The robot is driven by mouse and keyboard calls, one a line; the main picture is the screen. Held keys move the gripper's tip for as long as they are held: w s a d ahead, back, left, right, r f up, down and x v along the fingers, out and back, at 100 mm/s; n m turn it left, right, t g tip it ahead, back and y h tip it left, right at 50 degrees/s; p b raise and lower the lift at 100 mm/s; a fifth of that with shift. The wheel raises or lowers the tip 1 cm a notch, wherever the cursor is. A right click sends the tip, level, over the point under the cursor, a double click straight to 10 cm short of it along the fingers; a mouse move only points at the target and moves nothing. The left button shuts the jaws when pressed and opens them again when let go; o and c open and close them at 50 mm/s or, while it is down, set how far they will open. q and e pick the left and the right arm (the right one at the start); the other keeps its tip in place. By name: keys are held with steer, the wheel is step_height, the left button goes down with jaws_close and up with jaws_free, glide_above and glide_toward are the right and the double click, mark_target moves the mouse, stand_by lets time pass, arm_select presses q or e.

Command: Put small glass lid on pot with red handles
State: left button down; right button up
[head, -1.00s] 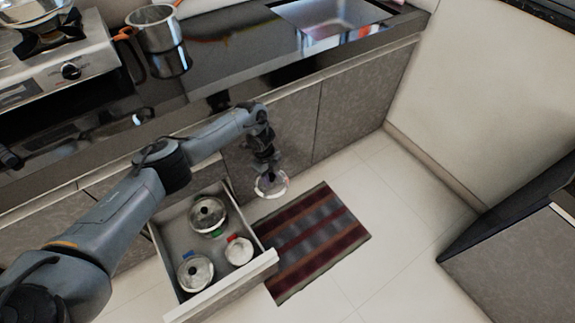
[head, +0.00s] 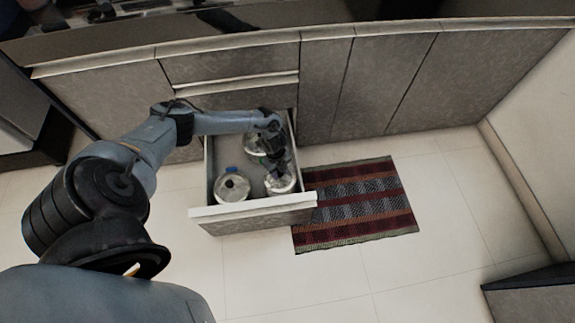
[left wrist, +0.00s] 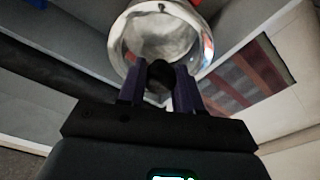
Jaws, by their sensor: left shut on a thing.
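My left gripper (head: 278,166) is over the right side of the open drawer. It is shut on the small glass lid (head: 281,184), a round clear lid with a shiny rim. In the left wrist view, the fingers (left wrist: 160,88) close on the dark knob of the lid (left wrist: 163,38). The pot with red handles is mostly hidden under the lid; a bit of red handle (left wrist: 195,2) shows at the top of the left wrist view. I cannot tell whether the lid touches the pot. My right gripper is not in view.
The drawer (head: 252,206) also holds a lidded pot with blue handles (head: 232,188) at the front left and another pot (head: 253,146) at the back, partly behind my arm. A striped mat (head: 355,204) lies on the floor to the right.

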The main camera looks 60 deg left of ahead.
arm_select(q)
steer(key=shift+s+d+f, duration=0.15)
steer(key=shift+s+f, duration=0.1)
steer(key=shift+f, duration=0.2)
steer(key=shift+w+f+b, duration=0.15)
steer(key=shift+f+b, duration=0.3)
steer(key=shift+b, duration=0.3)
step_height(320, 180, down, 3)
steer(key=b, duration=0.2)
steer(key=shift+r+b, duration=0.2)
steer(key=shift+b, duration=0.1)
steer(key=shift+f+b, duration=0.6)
steer(key=shift+b, duration=0.05)
steer(key=shift+f, duration=0.85)
steer(key=shift+p, duration=0.3)
steer(key=shift+f, duration=0.15)
